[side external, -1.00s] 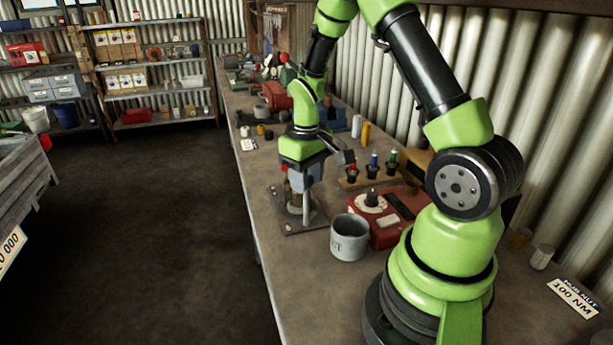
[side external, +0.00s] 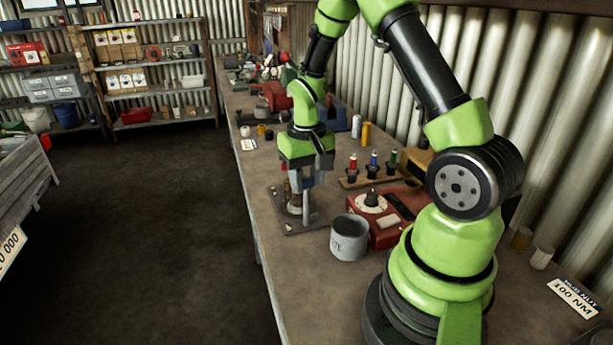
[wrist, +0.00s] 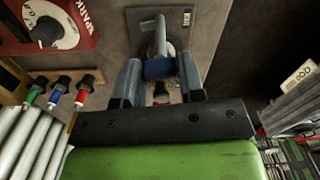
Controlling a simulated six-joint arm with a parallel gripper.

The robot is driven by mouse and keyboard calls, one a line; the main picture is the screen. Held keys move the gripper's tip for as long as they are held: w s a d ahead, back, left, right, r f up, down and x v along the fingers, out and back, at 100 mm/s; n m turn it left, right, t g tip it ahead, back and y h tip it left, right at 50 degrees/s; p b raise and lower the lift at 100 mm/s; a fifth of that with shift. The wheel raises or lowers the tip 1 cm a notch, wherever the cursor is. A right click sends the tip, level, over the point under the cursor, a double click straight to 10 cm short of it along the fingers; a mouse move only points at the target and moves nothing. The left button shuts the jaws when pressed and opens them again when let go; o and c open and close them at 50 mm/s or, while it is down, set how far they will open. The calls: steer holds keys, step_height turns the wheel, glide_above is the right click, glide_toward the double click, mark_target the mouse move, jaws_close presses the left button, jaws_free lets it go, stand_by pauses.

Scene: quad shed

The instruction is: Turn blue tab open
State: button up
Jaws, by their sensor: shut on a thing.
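The blue tab (wrist: 158,69) sits on a grey metal fitting (wrist: 160,38) fixed to a flat plate. My gripper (wrist: 160,76) has one finger on each side of the tab and is shut on it. In the side external view my gripper (side external: 303,192) points down over the plate (side external: 293,226) on the bench. There the tab is hidden by the fingers, and only the lower part of the fitting shows.
A red box with a dial (side external: 372,203) and a grey mug (side external: 349,238) stand close to the right of the plate. A rack holds red, blue and green-handled tools (side external: 374,162) behind. The bench's left edge is near the plate.

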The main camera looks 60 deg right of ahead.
steer(key=o, duration=0.9)
steer(key=shift+r, duration=0.1)
step_height(320, 180, up, 9)
steer(key=shift+r, duration=0.4)
steer(key=s+a+r+n+t, duration=0.1)
steer(key=s+a+r+t, duration=0.1)
steer(key=s+a+r, duration=0.1)
steer(key=s+a+r+n+t+y, duration=0.1)
steer(key=s+a+r+t, duration=0.1)
steer(key=s+a+r, duration=0.2)
steer(key=s+a+r+n+t+y, duration=0.1)
steer(key=s+a+r+t, duration=0.2)
steer(key=s+a, duration=0.2)
steer(key=shift+a+r, duration=0.15)
steer(key=shift+a, duration=0.75)
steer(key=shift+a+r, duration=0.15)
steer(key=shift+a, duration=0.75)
